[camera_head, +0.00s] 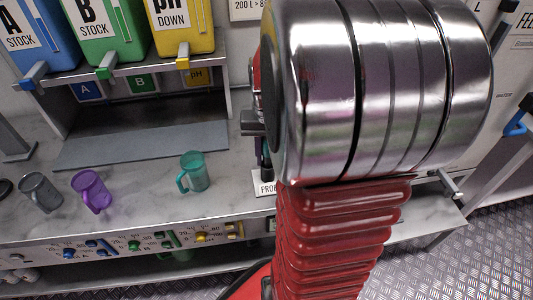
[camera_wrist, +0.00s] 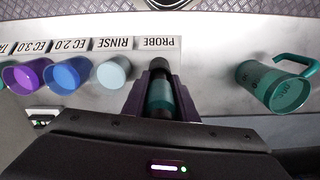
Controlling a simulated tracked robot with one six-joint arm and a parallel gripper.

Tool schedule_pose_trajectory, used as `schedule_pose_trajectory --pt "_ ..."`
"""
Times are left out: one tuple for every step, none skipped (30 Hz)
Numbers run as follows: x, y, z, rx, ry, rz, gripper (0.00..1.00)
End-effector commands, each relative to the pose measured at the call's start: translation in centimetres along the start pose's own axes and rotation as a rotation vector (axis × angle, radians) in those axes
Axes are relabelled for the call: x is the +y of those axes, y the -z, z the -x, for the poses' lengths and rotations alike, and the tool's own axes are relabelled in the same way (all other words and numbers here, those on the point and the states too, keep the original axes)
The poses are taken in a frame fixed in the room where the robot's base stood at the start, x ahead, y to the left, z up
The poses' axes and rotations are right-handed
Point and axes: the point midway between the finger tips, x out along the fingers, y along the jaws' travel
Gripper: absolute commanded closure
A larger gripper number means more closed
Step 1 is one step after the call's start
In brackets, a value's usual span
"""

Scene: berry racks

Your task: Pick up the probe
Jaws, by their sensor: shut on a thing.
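The probe (camera_wrist: 160,97), a teal cylinder with a dark end, stands between the two fingers of my gripper (camera_wrist: 160,74) in the wrist view. The fingers are shut on it from both sides. A white PROBE label (camera_wrist: 157,43) lies on the counter edge just beyond the fingertips, upside down in this view. In the head view my silver and red arm hides most of the gripper and the probe. Part of the PROBE label (camera_head: 265,189) shows beside the arm. Whether the probe still touches its holder cannot be told.
A teal jug (camera_wrist: 275,86) stands right of the probe in the wrist view. A pale cup (camera_wrist: 113,72), a blue cup (camera_wrist: 67,74) and a purple cup (camera_wrist: 27,75) stand to the left. Purple (camera_head: 91,191) and grey (camera_head: 40,192) mugs stand on the counter in the head view.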

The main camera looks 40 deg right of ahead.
Motion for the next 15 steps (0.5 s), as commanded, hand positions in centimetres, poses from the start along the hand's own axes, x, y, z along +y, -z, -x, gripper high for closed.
schedule_pose_trajectory --pt "0.0 0.0 0.0 0.0 0.0 0.0 0.97" --pt "0.0 0.0 0.1 0.0 0.0 0.0 0.97" --pt "0.0 0.0 0.2 0.001 0.0 0.0 0.97" --pt "0.0 0.0 0.3 0.001 0.0 0.0 0.97" --pt "0.0 0.1 0.5 0.002 0.0 0.0 0.97" --pt "0.0 0.1 0.8 0.003 0.0 0.0 0.97" --pt "0.0 0.1 1.1 0.003 0.0 0.0 0.97" --pt "0.0 0.1 1.4 0.002 0.0 0.0 0.97" --pt "0.0 0.1 1.9 0.004 0.0 0.0 0.97" --pt "0.0 0.1 2.4 0.004 0.001 0.0 0.97" --pt "0.0 0.1 2.8 0.004 0.001 0.0 0.97" --pt "0.0 0.1 3.5 0.005 0.001 0.0 0.97" --pt "0.0 0.1 4.0 0.004 0.0 0.0 0.97" --pt "0.0 0.1 4.6 0.005 0.001 0.0 0.97" --pt "0.0 0.1 5.3 0.005 0.001 0.0 0.97"
